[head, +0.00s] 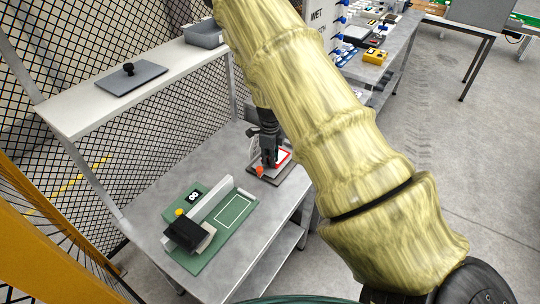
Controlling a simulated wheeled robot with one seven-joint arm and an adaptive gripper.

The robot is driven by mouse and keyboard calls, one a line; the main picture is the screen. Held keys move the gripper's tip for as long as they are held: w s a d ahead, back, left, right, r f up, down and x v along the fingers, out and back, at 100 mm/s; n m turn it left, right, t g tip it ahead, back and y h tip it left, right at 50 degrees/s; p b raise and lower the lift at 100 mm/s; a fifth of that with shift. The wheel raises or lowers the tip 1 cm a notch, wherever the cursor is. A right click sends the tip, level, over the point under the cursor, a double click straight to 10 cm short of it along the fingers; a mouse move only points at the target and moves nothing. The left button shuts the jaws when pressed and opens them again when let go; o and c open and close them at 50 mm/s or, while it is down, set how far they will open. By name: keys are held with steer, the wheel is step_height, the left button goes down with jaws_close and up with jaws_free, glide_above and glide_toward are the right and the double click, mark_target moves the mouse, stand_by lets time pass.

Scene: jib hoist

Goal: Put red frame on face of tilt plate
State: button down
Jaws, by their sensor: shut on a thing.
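My gripper (268,163) hangs fingers down over the far right part of the grey workbench. It is shut, and the red frame (287,156) shows around a white face right at its fingers. The frame looks tilted; the fingers hide part of it. A small orange-red piece (259,171) sits at the fingertips on the left. Below is a dark flat base (286,176), perhaps that of the tilt plate; the plate itself is mostly hidden. I cannot tell whether the frame touches it.
A green board (237,206) with a white bar, a black block and a yellow knob lies nearer on the workbench (152,226). A raised shelf (75,116) holds a grey plate with a black knob (130,77) and a grey bin (203,35). Wire mesh stands behind.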

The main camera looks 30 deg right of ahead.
steer(key=shift+a, duration=0.1)
steer(key=c, duration=1.4)
jaws_free()
steer(key=shift+f, duration=0.15)
step_height(320, 180, up, 12)
steer(key=b, duration=0.3)
steer(key=shift+r, duration=0.2)
